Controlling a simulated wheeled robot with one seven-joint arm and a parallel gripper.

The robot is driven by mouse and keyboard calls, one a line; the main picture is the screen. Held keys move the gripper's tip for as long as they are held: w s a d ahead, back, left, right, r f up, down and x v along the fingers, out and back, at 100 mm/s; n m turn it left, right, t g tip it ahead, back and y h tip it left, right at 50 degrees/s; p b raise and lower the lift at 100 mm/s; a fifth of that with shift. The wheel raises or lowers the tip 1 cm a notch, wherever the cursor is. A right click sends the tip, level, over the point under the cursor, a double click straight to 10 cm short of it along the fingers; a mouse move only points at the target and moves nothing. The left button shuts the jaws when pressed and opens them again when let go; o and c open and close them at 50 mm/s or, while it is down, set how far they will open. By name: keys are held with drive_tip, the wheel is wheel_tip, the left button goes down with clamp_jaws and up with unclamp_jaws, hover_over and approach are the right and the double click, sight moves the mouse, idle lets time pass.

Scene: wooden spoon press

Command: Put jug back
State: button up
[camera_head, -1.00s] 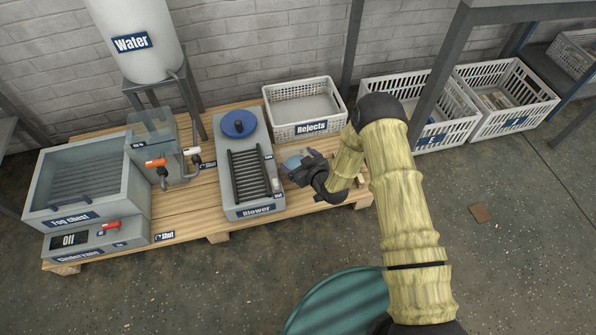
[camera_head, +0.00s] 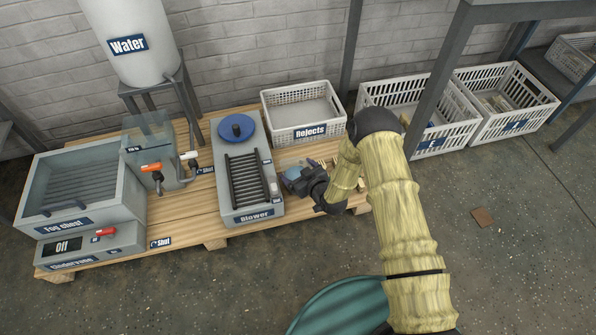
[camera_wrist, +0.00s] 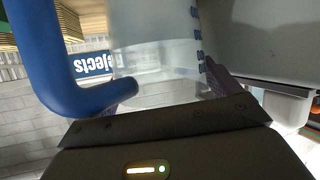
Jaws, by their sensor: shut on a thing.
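The jug (camera_wrist: 155,62) is clear plastic with dark scale marks and a blue handle (camera_wrist: 52,50). It fills the middle of the wrist view, between my fingers. My gripper (camera_wrist: 170,95) is shut on it. In the head view, my gripper (camera_head: 304,181) is low at the pallet's right end, just right of the blower (camera_head: 232,150). A bluish part of the jug (camera_head: 292,173) shows beside it, and the rest is hidden by my gripper. I cannot tell whether the jug touches the pallet.
The rejects crate (camera_head: 270,120) stands behind my gripper. The fog chest (camera_head: 120,185) and the water tank (camera_head: 120,20) are on the left. Small wooden pieces (camera_head: 328,163) lie by my wrist. White crates (camera_head: 385,98) stand to the right.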

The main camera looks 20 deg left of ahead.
drive_tip(key=o, duration=1.1)
drive_tip(key=shift+o, duration=0.2)
drive_tip(key=shift+d+r, duration=0.1)
drive_tip(key=shift+r, duration=0.05)
drive_tip(key=p+v, duration=0.6)
drive_tip(key=v, duration=0.5)
drive_tip(key=shift+s+d, duration=0.3)
drive_tip(key=shift+w+r, duration=0.1)
drive_tip(key=shift+r, duration=0.1)
